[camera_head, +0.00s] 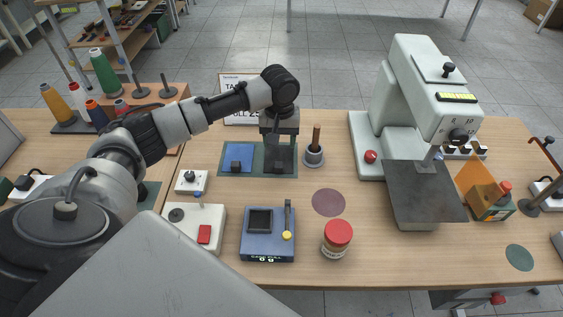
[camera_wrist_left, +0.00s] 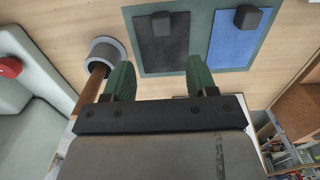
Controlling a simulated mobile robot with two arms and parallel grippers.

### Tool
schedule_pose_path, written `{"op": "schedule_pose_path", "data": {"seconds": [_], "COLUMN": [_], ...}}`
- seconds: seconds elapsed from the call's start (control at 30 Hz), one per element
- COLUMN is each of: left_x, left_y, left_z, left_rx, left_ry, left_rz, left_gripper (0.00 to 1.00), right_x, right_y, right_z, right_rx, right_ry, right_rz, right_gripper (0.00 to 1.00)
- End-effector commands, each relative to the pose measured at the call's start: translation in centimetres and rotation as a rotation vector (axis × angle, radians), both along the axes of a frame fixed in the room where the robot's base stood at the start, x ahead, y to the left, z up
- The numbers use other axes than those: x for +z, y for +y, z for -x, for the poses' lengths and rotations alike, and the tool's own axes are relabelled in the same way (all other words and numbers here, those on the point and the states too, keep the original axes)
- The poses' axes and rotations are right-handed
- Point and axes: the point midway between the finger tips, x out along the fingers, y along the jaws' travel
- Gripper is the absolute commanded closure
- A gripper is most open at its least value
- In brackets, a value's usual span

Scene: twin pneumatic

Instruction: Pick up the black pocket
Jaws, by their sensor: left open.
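The black pocket (camera_wrist_left: 162,48) is a flat dark rectangle with a small black block-like knob on it. It lies on a green mat (camera_head: 259,172), to the right of a blue pocket (camera_head: 238,156) with a similar knob. My left gripper (camera_head: 279,150) is over the black pocket in the head view and partly hides it. In the left wrist view the left gripper (camera_wrist_left: 158,84) has its two green fingers spread apart with nothing between them. The black pocket shows just beyond the fingertips. My right gripper is not in view.
A grey cup with a wooden handle (camera_head: 315,150) stands close right of the mat. A white machine (camera_head: 407,90) stands further right. A white box with a knob (camera_head: 191,182) and a blue device (camera_head: 267,235) stand nearer. A sign (camera_head: 233,88) is behind.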

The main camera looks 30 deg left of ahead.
Motion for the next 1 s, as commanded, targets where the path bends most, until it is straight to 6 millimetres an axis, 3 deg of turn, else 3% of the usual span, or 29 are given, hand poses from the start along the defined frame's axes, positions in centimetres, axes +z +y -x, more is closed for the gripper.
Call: {"op": "schedule_pose_path", "data": {"seconds": [0.1, 0.37, 0.63, 0.93, 1.0], "left_x": [-1.9, -4.0, -7.9, -8.4, -8.4], "left_y": [0.0, 0.0, 0.0, 0.1, 0.1], "left_z": [0.0, 0.1, 0.2, 0.2, 0.2], "left_rx": [0.0, -0.001, -0.001, -0.001, -0.001], "left_ry": [0.002, 0.001, 0.001, -0.001, 0.0], "left_rz": [0.0, -0.002, -0.001, -0.001, -0.001], "left_gripper": [0.43, 0.43, 0.43, 0.43, 0.53], "right_x": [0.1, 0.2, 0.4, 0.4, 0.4], "right_y": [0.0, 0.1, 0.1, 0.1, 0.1], "right_z": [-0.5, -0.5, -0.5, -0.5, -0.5], "right_rx": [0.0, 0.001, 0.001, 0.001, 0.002], "right_ry": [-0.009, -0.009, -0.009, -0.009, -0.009], "right_rz": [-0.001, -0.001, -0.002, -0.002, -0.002], "right_gripper": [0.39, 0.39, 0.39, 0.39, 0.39]}}
